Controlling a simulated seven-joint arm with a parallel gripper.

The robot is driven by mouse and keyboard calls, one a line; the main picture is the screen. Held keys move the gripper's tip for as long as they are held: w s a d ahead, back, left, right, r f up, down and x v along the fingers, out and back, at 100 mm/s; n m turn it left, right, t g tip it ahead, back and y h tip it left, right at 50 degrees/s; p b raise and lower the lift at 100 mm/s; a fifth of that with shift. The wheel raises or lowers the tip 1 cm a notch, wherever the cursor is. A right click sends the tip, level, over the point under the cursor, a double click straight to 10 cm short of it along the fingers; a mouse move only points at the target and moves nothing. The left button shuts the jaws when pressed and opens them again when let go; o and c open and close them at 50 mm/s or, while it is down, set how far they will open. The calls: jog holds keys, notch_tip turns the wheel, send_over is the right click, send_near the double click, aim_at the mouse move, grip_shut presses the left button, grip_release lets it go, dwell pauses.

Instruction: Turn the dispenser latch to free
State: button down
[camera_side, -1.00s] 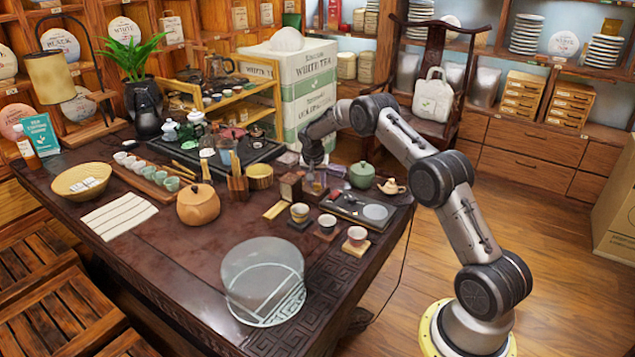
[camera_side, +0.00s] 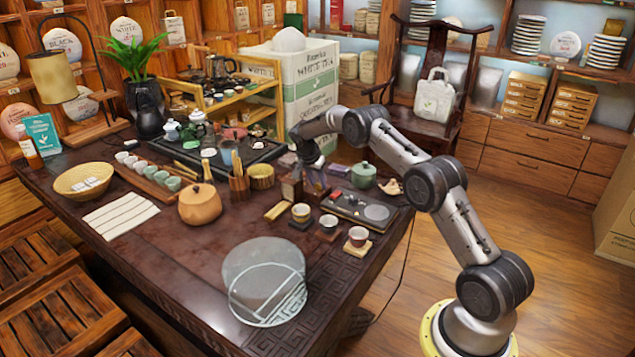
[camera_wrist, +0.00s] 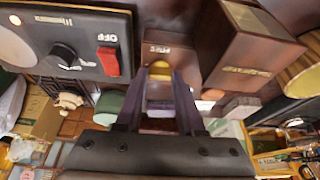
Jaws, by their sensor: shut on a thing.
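In the wrist view, a small brass-yellow piece (camera_wrist: 160,70), which looks like the latch, sits between my gripper's fingertips (camera_wrist: 159,76). It is on or in front of a narrow dark wooden part with a small label (camera_wrist: 155,48). My gripper is shut on it. I cannot read which way the latch is turned. In the side view, my gripper (camera_side: 315,180) is low at the back right of the table, next to a small brown wooden box (camera_side: 291,187). The latch is too small or hidden to make out there.
A dark panel (camera_wrist: 80,28) with a black knob and a red OFF switch (camera_wrist: 108,61) is left of the fingers in the wrist view. A larger wooden box (camera_wrist: 250,48) is close on the right. A green lidded pot (camera_side: 363,175) and small cups (camera_side: 301,212) stand nearby.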

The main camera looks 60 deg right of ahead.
jog(key=c, duration=0.5)
grip_release()
jog(key=v, duration=1.4)
